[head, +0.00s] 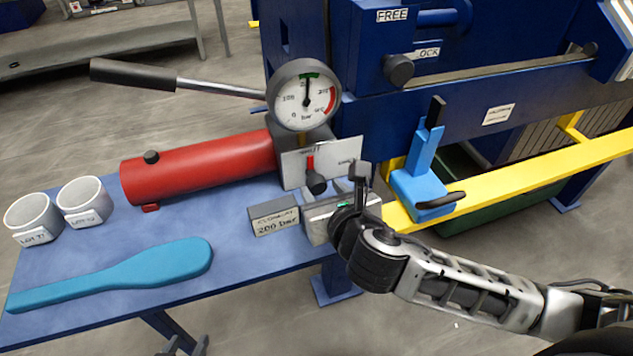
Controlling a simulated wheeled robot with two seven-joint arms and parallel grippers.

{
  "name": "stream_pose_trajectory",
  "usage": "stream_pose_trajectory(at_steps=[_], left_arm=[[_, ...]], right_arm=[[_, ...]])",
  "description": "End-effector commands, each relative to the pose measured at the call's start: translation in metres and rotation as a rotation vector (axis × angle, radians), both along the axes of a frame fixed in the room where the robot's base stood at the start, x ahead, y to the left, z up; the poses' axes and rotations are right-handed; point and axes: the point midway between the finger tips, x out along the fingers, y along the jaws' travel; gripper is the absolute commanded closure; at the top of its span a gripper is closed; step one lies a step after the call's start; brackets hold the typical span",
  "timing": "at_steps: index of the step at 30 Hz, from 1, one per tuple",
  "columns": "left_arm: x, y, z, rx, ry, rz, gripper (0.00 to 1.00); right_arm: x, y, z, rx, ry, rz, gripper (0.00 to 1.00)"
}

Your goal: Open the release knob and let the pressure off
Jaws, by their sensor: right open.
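The release knob (316,183) is black, with a red pointer above it. It sits on a pale labelled plate (293,168) whose lettering is too small to read. The pressure gauge (304,95) stands above the plate, its needle pointing almost straight up into the green band. My right gripper (349,180) is open, its fingers pointing up just to the right of the knob. They look apart from it, though the depth gap is hard to judge. The gripper partly covers the pale block below the plate. My left gripper is not in view.
A pump lever (135,75) reaches left from behind the gauge, above a red cylinder (200,168). A "200 bar" sign (274,217), two white cups and a blue paddle (125,275) are on the blue table.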

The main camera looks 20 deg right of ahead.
Motion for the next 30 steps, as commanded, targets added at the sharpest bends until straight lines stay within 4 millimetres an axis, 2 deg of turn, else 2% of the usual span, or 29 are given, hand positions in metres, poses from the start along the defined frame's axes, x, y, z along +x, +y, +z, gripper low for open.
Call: stream_pose_trajectory(at_steps=[3,9,19,20,23,30], left_arm=[[0.0,0.0,-0.002,0.0,0.002,-0.001,0.64],[-0.001,0.0,-0.003,0.001,0.005,-0.002,0.64],[-0.002,-0.001,-0.004,0.001,0.007,-0.003,0.64],[-0.002,-0.001,-0.004,0.001,0.007,-0.003,0.64],[-0.003,-0.001,-0.004,0.001,0.01,-0.003,0.64],[-0.005,-0.001,-0.004,0.001,0.015,-0.003,0.64]], right_arm=[[0.019,0.001,-0.008,0.001,0.0,-0.001,0.57],[0.037,0.002,-0.016,0.001,0.001,0.001,0.57],[0.04,0.002,-0.017,0.001,0.001,0.001,0.57],[0.04,0.002,-0.017,0.001,0.001,0.001,0.6],[0.04,0.002,-0.017,0.001,0.001,0.001,0.88],[0.04,0.001,-0.017,0.012,0.002,0.0,0.89]])
